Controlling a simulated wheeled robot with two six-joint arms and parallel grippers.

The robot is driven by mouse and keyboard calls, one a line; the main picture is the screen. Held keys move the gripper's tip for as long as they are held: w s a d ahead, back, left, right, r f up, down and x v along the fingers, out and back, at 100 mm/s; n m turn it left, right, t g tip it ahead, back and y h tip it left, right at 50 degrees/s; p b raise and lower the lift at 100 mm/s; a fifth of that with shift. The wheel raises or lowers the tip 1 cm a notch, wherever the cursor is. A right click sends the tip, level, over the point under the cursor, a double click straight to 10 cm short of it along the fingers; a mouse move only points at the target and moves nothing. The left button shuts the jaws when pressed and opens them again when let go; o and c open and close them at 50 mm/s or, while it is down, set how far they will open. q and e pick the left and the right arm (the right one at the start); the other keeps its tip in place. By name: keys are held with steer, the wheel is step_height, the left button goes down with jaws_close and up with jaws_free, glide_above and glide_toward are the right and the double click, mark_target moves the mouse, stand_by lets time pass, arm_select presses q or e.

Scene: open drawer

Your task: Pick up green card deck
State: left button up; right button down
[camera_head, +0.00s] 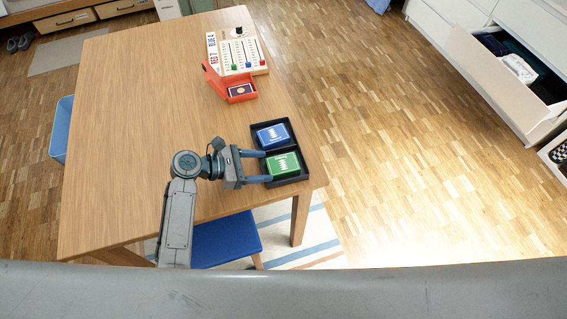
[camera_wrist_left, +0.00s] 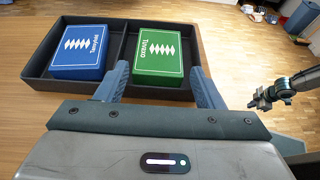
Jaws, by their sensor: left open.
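The green card deck (camera_head: 282,164) lies in the near compartment of a black two-part tray (camera_head: 301,150) at the right edge of the table. In the left wrist view, the green deck (camera_wrist_left: 157,53) lies in the right compartment. My left gripper (camera_head: 268,166) is open and empty. In the left wrist view, its fingers (camera_wrist_left: 158,76) point at the green deck, one to each side of its near edge; I cannot tell if they touch it. My right gripper (camera_wrist_left: 257,101) shows small at the right of that view, too small to judge its jaws.
A blue card deck (camera_head: 272,136) lies in the other compartment. A red card holder (camera_head: 238,91) and a scoreboard (camera_head: 237,53) stand farther back. The table's left and middle (camera_head: 140,110) are clear. A blue stool (camera_head: 226,240) stands at the near side.

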mark_target(278, 164)
arm_select(q)
steer(key=p+x, duration=0.1)
steer(key=x, duration=0.4)
steer(key=shift+w+d, duration=0.1)
steer(key=shift+w+d+f, duration=0.1)
steer(key=shift+d, duration=0.2)
steer(key=shift+a, duration=0.1)
steer(key=c, duration=0.7)
steer(key=shift+o, duration=0.2)
arm_select(e)
steer(key=shift+d+r, duration=0.45)
steer(key=shift+r, duration=0.1)
